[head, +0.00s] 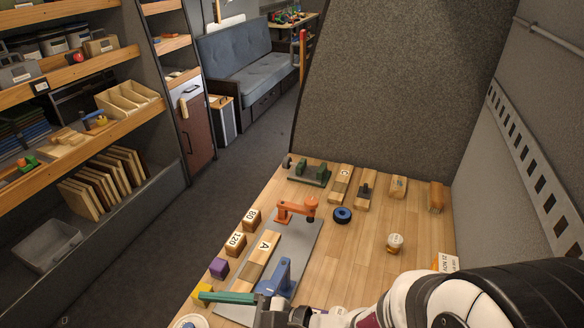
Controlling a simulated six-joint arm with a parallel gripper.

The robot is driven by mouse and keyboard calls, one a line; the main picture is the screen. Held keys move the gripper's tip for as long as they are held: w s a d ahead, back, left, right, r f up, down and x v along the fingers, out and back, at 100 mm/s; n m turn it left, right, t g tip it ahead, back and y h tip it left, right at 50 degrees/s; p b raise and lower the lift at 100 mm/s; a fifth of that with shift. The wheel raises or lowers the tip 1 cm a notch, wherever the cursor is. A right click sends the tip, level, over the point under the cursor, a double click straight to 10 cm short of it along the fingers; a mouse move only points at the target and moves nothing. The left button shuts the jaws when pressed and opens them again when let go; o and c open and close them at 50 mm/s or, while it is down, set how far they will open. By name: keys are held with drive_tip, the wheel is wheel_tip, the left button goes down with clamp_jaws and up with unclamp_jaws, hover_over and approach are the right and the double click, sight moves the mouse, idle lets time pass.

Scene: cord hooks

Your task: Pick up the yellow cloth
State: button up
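No yellow cloth can be made out for certain. A small yellow piece (202,291) shows at the table's front left edge, partly behind a teal bar (228,298); I cannot tell whether it is cloth or a block. My gripper (272,313) is at the bottom of the head view, low over the front of the table, just right of the teal bar and in front of a blue clamp-like tool (276,277). Its fingers are too hidden to tell whether they are open or shut, or whether they hold the bar.
A grey plate (290,254) carries an orange tool (296,208) and a wooden block marked A (263,249). Blocks marked 80 (252,217) and 120 (236,242) and a purple cube (219,267) line the left edge. A blue ring (342,215) lies mid-table. Bare wood (360,260) is free right of the plate.

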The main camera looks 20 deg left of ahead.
drive_tip(key=w+a+f+m+t+h, duration=0.1)
drive_tip(key=w+f+m+t, duration=0.3)
drive_tip(key=f, duration=0.4)
drive_tip(key=w+a+f+m+t+h, duration=0.1)
drive_tip(key=w+f+m+t+h, duration=0.15)
drive_tip(key=f+m+t, duration=0.35)
drive_tip(key=w+a+f, duration=0.1)
drive_tip(key=a, duration=0.1)
drive_tip(key=w+a+f+g, duration=0.1)
drive_tip(key=w+a+f, duration=0.1)
drive_tip(key=a, duration=0.1)
drive_tip(key=w+a+f+n+g, duration=0.1)
drive_tip(key=a+f, duration=0.1)
drive_tip(key=a, duration=0.1)
drive_tip(key=shift+w+y, duration=0.15)
drive_tip(key=shift+y, duration=0.2)
drive_tip(key=x, duration=0.6)
drive_tip(key=shift+a+f, duration=0.1)
drive_tip(key=shift+f, duration=0.1)
drive_tip(key=c, duration=1)
